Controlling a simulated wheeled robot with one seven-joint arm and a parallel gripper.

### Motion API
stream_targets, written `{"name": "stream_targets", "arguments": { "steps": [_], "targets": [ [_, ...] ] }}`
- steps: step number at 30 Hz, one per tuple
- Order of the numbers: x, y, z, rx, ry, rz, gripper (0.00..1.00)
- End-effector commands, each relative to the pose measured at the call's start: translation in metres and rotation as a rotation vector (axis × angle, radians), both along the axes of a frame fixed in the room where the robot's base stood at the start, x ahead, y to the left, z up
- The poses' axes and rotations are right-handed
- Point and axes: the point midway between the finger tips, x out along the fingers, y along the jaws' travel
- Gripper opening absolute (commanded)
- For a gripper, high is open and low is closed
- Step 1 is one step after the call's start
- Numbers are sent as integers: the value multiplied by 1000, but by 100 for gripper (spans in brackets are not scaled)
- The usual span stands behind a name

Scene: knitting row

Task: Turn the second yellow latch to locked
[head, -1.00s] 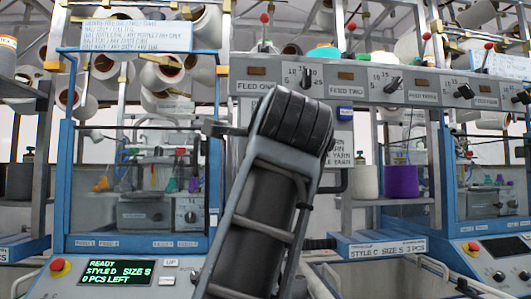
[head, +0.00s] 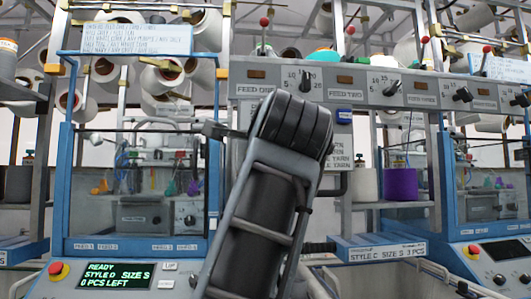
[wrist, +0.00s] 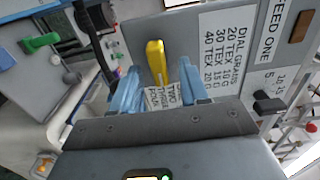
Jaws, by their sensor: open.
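A yellow latch handle (wrist: 155,62) stands out from a grey panel in the wrist view. It lies ahead of my gripper (wrist: 157,78), between the lines of its two blue fingers. The fingers are spread apart, and I see nothing gripped. Whether either finger touches the handle I cannot tell. A small label reading partly "TWO" and "FOUR" (wrist: 168,97) sits just below the handle, partly covered by my gripper. In the head view my arm hides the area around the latch, and I cannot make out the fingers there.
A "FEED ONE" plate (wrist: 283,30) with a black dial (wrist: 268,103) and a "DIAL GRAINS" chart (wrist: 222,65) are to the right. A green handle (wrist: 40,43) is at left. In the head view, a lit screen (head: 115,275) reads "READY", beside a red button (head: 57,269).

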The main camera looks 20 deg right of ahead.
Motion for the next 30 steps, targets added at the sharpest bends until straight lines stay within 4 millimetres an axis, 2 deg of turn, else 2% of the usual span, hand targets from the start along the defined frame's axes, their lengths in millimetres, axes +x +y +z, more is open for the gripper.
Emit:
{"name": "stream_targets", "arguments": {
  "steps": [5,18,23,30],
  "targets": [
    [-5,2,0,-1,-2,1,44],
    [-65,22,0,-1,-2,1,44],
    [-74,24,0,0,-1,0,44],
    [-74,24,0,0,0,0,44]
  ]
}}
